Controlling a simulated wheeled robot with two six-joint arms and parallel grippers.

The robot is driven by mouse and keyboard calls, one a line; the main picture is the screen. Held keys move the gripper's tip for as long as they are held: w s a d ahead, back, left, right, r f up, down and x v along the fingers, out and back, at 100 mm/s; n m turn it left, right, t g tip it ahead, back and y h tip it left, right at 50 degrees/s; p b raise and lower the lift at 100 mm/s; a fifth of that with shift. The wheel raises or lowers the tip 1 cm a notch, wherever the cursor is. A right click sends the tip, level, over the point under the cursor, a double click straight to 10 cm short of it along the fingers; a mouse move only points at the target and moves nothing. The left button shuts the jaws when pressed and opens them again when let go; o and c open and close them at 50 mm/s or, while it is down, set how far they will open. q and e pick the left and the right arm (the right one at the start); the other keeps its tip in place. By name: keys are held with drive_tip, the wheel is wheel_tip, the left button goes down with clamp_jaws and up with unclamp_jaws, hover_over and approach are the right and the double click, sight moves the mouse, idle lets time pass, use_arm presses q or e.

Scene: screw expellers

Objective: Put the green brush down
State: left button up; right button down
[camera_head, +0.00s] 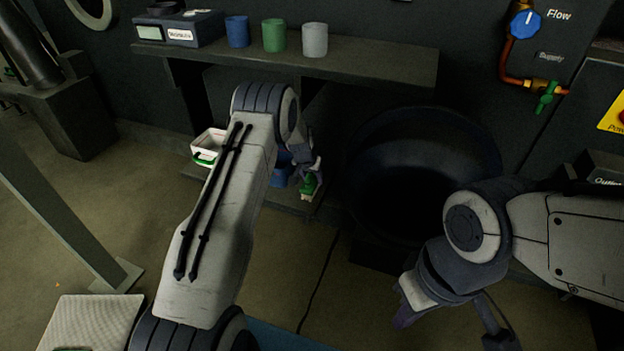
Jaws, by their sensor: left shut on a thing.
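The green brush (309,186) hangs at my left gripper (308,176), with its pale bristles at the lower end. My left gripper is shut on it, over the low shelf under the bench. The brush's lower end is close to the shelf's front edge; I cannot tell whether it touches. My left arm hides part of the shelf. My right gripper (450,326) is at the lower right, its fingers apart and nothing seen between them, far from the brush.
On the low shelf are a white bin (202,143) with a green thing in it and a blue bin (279,176), partly hidden. A large dark tub (425,125) stands right of the brush. Blue, green and grey cups stand on the bench (390,68) above.

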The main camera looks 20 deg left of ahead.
use_arm(q)
drive_tip(key=shift+f, duration=0.15)
drive_tip(key=o, duration=1.3)
